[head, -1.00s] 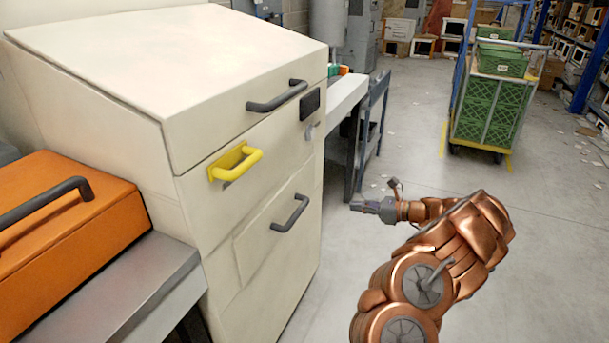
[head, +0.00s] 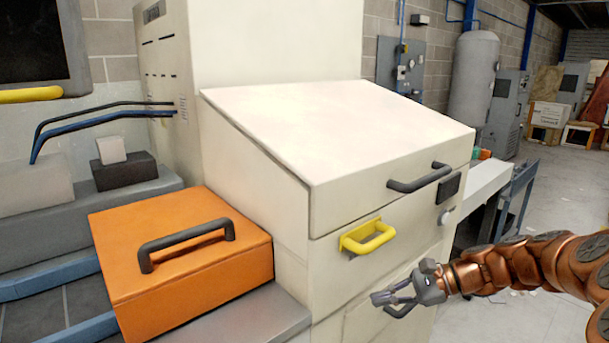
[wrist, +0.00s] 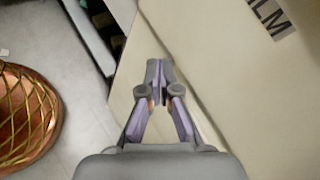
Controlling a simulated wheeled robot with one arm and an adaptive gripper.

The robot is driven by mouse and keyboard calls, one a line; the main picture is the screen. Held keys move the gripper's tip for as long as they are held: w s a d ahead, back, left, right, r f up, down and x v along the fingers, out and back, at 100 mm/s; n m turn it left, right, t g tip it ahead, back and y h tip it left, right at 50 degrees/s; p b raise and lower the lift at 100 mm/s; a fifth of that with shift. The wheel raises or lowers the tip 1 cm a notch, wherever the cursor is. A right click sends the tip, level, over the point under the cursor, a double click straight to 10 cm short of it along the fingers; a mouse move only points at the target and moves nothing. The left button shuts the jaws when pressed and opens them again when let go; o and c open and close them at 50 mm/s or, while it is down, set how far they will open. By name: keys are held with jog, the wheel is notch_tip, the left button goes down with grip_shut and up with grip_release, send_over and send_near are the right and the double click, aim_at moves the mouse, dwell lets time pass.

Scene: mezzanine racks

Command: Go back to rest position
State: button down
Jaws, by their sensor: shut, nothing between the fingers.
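My gripper (head: 388,298) is at the end of my copper arm, at the lower right of the head view. It is in front of the cream cabinet (head: 330,170), lower than the yellow handle (head: 370,238), and overlaps the dark lower handle (head: 402,308) in the picture. I cannot tell whether it touches the cabinet. In the wrist view my gripper (wrist: 159,72) has its fingertips together with nothing between them. Behind them is the pale cabinet face (wrist: 250,85), with dark lettering at the top right.
An orange box (head: 195,265) with a dark handle sits on a grey bench at the left. The cabinet's upper dark handle (head: 420,178) sticks out above the yellow one. A white side table (head: 487,182) stands behind the cabinet. Open floor (head: 555,195) lies to the right.

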jog(key=s+a+n+g+h, duration=0.2)
jog(key=s+a+n+h, duration=0.15)
jog(key=s, duration=0.55)
jog(key=s+a+n+g+h, duration=0.25)
jog(key=s+a+n, duration=0.2)
jog(key=s, duration=0.45)
jog(key=s+d+f+n+h, duration=0.25)
jog(key=s+d+h, duration=0.2)
jog(key=s, duration=0.45)
jog(key=s+d+f+n+h, duration=0.25)
jog(key=s+d, duration=0.25)
jog(key=s, duration=0.3)
jog(key=s+p+v, duration=0.2)
jog(key=p+v, duration=0.6)
jog(key=s+r+p+v, duration=0.1)
jog(key=s+p+v, duration=0.1)
jog(key=p+v, duration=0.6)
jog(key=shift+w+r+n+t, duration=0.4)
jog(key=shift+w+r+t, duration=0.05)
jog(key=shift+w+r, duration=0.15)
jog(key=shift+d, duration=0.15)
